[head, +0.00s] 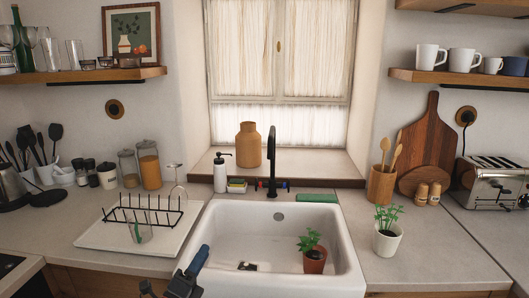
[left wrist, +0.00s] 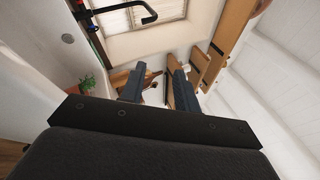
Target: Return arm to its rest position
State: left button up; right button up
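My left gripper (head: 176,276) shows at the bottom of the head view, low in front of the sink's left front corner. In the left wrist view its two dark fingers (left wrist: 154,72) stand apart with nothing held between them. The gripper is open and touches no object that I can see. Most of the left arm is out of the head view. My right gripper and arm are not in view.
The white sink (head: 235,284) holds a potted plant (head: 314,262). A dish rack (head: 143,217) with a glass stands left, and another potted plant (head: 387,238) stands right. The black faucet (head: 272,165) rises behind the sink. The air above the sink's left part is clear.

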pick_arm(q)
jog(key=s+a+f+n+g+y, duration=0.3)
jog(key=s+f+n+y, duration=0.15)
jog(key=f+n, duration=0.4)
jog(key=s+a+f+n+g+y, duration=0.35)
jog(key=f+n+y, duration=0.25)
jog(key=f+n, duration=0.25)
jog(key=s+f+n+g+h, duration=0.1)
jog(key=s+f+n+g, duration=0.5)
jog(key=s, duration=0.5)
jog(key=s+f+n+g, duration=0.2)
jog(key=s+f+g, duration=0.2)
jog(key=s+f, duration=0.55)
jog(key=s+d+f+g, duration=0.1)
jog(key=s+d+f, duration=0.1)
jog(key=f, duration=1.1)
jog(key=s+d+f+g, duration=0.1)
jog(key=d+f, duration=0.2)
jog(key=f, duration=1.1)
jog(key=shift+s+d+f+h, duration=0.25)
jog(key=shift+s+d+h, duration=0.1)
jog(key=shift+h, duration=0.1)
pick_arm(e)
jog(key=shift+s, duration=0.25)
pick_arm(q)
jog(key=shift+g, duration=0.25)
